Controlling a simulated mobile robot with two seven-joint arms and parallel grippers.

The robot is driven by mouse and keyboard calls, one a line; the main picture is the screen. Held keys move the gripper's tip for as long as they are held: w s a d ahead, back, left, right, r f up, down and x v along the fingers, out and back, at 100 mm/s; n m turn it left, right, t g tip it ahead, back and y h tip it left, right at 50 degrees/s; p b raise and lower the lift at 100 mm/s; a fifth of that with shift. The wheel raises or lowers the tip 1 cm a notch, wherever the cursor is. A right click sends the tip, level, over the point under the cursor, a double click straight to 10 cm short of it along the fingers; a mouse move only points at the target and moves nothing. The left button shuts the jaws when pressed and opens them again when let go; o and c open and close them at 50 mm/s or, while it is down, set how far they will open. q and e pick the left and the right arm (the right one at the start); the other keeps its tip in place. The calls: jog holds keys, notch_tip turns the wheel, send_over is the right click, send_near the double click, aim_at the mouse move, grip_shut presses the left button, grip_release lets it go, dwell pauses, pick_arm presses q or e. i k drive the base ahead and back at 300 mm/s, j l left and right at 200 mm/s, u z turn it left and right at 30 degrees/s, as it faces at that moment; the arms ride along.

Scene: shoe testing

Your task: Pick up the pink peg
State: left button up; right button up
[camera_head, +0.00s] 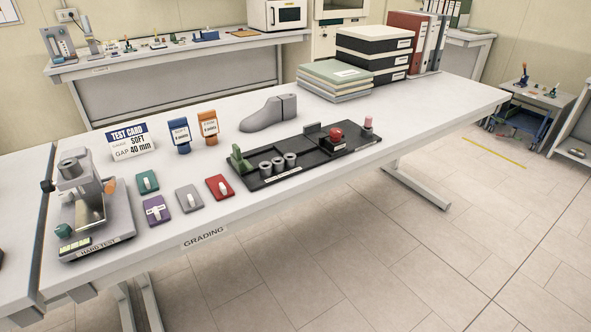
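A small pink peg (368,123) stands upright at the right end of a black tray-like fixture (290,170) on the white table. A red round part (336,135) sits to its left on the same fixture. I cannot tell whether the peg sits in a hole or on the surface. Neither of my grippers shows in the head view.
On the fixture, several grey cylinders (278,164) and a green part (240,157) stand at the left. A grey shoe last (269,113) lies behind it. Binders (412,42) and stacked boxes (374,50) stand farther back. The tabletop right of the peg (430,110) is clear.

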aim_at(368, 119)
jog(key=l+u, duration=0.1)
jog(key=u, duration=0.45)
jog(key=i+l+u, duration=0.15)
jog(key=l+u, duration=0.45)
jog(key=l, duration=0.15)
jog(key=i+l+u, duration=0.1)
jog(key=l+u, duration=0.15)
jog(key=l, duration=1.8)
jog(key=u, duration=0.05)
